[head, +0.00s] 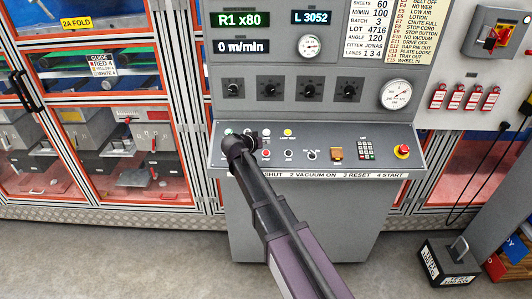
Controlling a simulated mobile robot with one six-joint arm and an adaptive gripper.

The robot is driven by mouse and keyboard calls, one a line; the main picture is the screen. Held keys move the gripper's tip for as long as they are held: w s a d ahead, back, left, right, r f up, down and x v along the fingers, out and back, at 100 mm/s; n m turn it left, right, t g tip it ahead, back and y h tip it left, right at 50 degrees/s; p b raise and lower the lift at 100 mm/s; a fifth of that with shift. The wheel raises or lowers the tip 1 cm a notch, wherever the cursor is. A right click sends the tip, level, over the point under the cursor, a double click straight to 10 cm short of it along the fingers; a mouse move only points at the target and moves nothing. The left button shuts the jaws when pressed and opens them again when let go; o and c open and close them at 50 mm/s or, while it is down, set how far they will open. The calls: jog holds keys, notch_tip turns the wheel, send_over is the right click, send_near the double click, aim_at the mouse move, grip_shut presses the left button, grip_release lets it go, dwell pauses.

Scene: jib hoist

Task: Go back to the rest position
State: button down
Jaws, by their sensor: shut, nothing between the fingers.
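My arm reaches up from the bottom of the head view to the left part of the sloping control panel (320,168). My gripper (250,139) is at its end, small and dark, shut and with nothing seen in it. It is over the row of buttons and lamps at the panel's left and hides some of them. I cannot tell whether it touches the panel.
The grey console (330,225) stands ahead, with knobs, gauges and displays above. A red emergency button (402,151) is at the panel's right. Glazed orange-framed doors (120,150) stand left. A labelled black block (448,262) with a handle is on the floor right.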

dwell(0.4)
jog(key=s+d+f+g+y, duration=0.1)
jog(key=s+d+f+g, duration=0.25)
jog(key=s+d, duration=0.4)
jog(key=s+d+f+g+y, duration=0.1)
jog(key=s+d+f+g, duration=0.25)
jog(key=s+d, duration=0.4)
jog(key=s+d+f+n+g+y, duration=0.1)
jog(key=s+d+y, duration=0.1)
jog(key=s, duration=0.5)
jog(key=s+d+f+n+g+y, duration=0.1)
jog(key=s+f+g+y, duration=0.1)
jog(key=s, duration=0.5)
jog(key=shift+s+d+y, duration=0.15)
jog(key=shift+d+y, duration=0.25)
jog(key=shift+y, duration=0.4)
